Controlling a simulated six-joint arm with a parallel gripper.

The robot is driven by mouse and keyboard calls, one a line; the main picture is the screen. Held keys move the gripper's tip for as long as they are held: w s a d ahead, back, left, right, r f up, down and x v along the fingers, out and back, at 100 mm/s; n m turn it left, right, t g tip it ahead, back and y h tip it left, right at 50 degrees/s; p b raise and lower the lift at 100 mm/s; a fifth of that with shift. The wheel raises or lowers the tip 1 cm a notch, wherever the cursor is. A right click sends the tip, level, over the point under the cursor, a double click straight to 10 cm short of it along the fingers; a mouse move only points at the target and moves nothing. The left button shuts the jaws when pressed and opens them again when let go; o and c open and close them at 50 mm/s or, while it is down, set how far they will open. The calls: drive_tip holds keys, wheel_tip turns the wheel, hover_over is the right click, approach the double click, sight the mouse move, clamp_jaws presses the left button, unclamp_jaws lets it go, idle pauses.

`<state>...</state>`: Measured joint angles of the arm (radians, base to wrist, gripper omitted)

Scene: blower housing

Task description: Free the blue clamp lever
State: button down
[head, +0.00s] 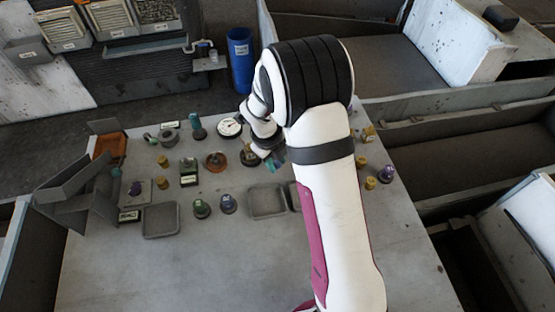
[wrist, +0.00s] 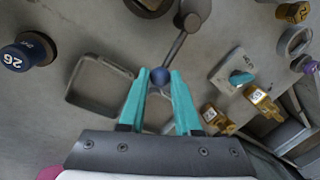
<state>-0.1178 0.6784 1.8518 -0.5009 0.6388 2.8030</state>
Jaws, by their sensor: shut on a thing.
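The arm runs up from the knob to a grey pivot (wrist: 190,21) at the top. In the head view my gripper (head: 275,156) is partly hidden by my wrist. The knob cannot be made out there.
An empty grey tray (wrist: 70,91) lies left of the fingers, and a dark blue knob marked 26 (wrist: 28,52) stands farther left. Brass tagged pieces (wrist: 262,103) and a plate with a teal knob (wrist: 217,75) stand right. The table's front (head: 200,275) is clear.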

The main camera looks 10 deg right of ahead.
drive_tip(key=shift+a, duration=0.1)
drive_tip(key=c, duration=0.6)
unclamp_jaws()
drive_tip(key=r, duration=0.5)
drive_tip(key=s+a+r, duration=0.1)
drive_tip(key=r, duration=0.4)
drive_tip(key=a+r, duration=0.1)
drive_tip(key=r, duration=0.4)
drive_tip(key=shift+s+a+r, duration=0.25)
drive_tip(key=shift+s, duration=0.1)
